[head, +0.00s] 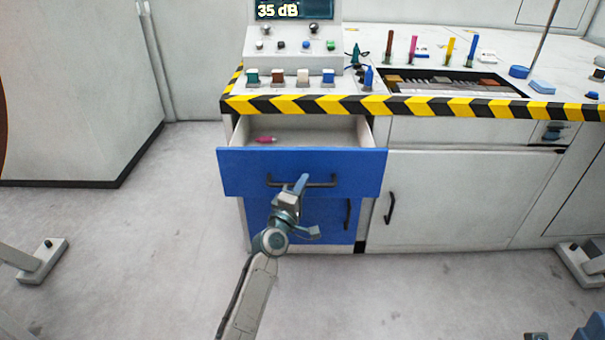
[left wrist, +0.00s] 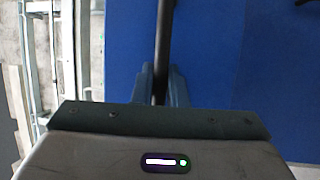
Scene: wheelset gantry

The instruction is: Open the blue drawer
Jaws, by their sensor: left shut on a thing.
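The blue drawer (head: 240,172) stands pulled out from the bench in the head view, and its light inside shows. A pink object (head: 266,140) lies in it at the left. A dark bar handle (head: 322,182) runs across its front. My left gripper (head: 300,187) is shut on this handle near its middle. In the left wrist view, the handle (left wrist: 163,50) runs between the fingers of my left gripper (left wrist: 161,88), in front of the blue drawer front (left wrist: 225,60). The fingers partly hide the handle. My right gripper is not in view.
A blue cupboard door (head: 325,222) sits below the drawer. A white door with a dark handle (head: 390,207) is to its right. The bench edge has yellow and black stripes (head: 420,106).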

